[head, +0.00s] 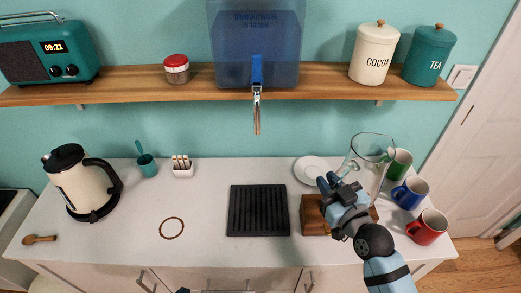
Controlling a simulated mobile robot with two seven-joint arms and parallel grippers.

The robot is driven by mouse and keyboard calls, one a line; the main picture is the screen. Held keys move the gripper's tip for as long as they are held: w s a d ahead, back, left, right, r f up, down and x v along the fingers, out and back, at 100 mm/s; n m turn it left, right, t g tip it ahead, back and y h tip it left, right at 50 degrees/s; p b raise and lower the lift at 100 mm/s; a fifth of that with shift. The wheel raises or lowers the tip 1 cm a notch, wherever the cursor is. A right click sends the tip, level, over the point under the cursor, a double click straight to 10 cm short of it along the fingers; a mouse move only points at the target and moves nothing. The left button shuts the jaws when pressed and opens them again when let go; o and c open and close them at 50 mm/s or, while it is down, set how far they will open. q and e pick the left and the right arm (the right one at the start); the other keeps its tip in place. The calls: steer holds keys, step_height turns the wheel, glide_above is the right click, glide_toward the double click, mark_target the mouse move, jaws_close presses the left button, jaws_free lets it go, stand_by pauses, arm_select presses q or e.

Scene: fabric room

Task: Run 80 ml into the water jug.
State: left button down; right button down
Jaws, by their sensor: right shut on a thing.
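The clear glass water jug (380,150) is at the right of the counter, beside the mugs. My right gripper (333,183) is shut at the jug's left side, on its handle as far as I can see; the gripper and wrist hide part of the grip and the jug's base. I cannot tell whether the jug is lifted. No water shows in it. The blue water dispenser (232,50) stands on the shelf, with a blue and metal tap (257,75) over the shelf's front edge. No stream shows from it.
A black ribbed drip tray (258,210) lies below the tap. A wooden block (310,215) is partly behind my right gripper. A white saucer (311,168) and green (400,161), blue (411,193) and red (427,227) mugs crowd the right. A kettle (80,183) stands left.

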steer(key=s+a+r+n+g+y+b, duration=0.25)
steer(key=s+a+n+g+y, duration=0.55)
steer(key=a+n+g+y, duration=0.45)
steer(key=shift+m+g+h, duration=0.25)
steer(key=shift+g+h, duration=0.5)
steer(key=shift+f, duration=2.4)
